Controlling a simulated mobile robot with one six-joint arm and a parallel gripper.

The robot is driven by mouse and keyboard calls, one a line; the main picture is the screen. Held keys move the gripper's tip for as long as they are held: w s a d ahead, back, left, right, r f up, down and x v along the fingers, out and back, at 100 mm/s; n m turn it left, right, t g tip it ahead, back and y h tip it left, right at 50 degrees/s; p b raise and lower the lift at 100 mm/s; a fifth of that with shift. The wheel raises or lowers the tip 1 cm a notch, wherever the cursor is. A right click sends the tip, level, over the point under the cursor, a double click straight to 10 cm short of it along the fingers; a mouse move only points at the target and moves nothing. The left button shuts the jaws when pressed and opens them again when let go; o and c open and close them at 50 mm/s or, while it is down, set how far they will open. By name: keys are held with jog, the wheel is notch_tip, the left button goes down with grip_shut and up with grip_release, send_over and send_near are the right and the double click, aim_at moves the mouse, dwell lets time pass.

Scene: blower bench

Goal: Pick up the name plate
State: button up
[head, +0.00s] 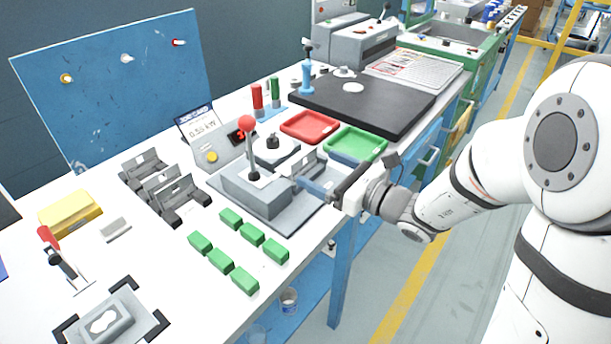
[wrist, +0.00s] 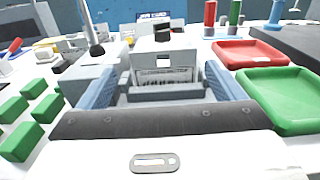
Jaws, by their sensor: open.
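A small pale plate with dark markings (wrist: 165,77), which looks like the name plate, stands in a grey holder (wrist: 163,50) in the wrist view. In the head view the grey holder (head: 308,161) is at the right side of the lever fixture, and I cannot make out the plate there. My gripper (head: 306,178) is at the bench's front edge, level with the holder. In the wrist view its blue fingers (wrist: 164,72) are open, one on each side of the plate, with gaps visible. The plate's lower edge is hidden by a grey bar.
The lever fixture (head: 255,190) with a red knob stands left of my gripper. A red tray (head: 310,126) and a green tray (head: 356,144) lie behind and right. Several green blocks (head: 221,260) lie front left. A black mat (head: 365,101) lies farther back.

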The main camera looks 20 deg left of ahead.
aim_at(305, 167)
jog(key=x, duration=0.5)
jog(key=b+x, duration=0.1)
jog(key=x, duration=0.1)
jog(key=shift+w+a+f, duration=0.25)
jog(key=shift+w+f, duration=0.05)
jog(key=shift+c, duration=0.2)
jog(key=c, duration=0.7)
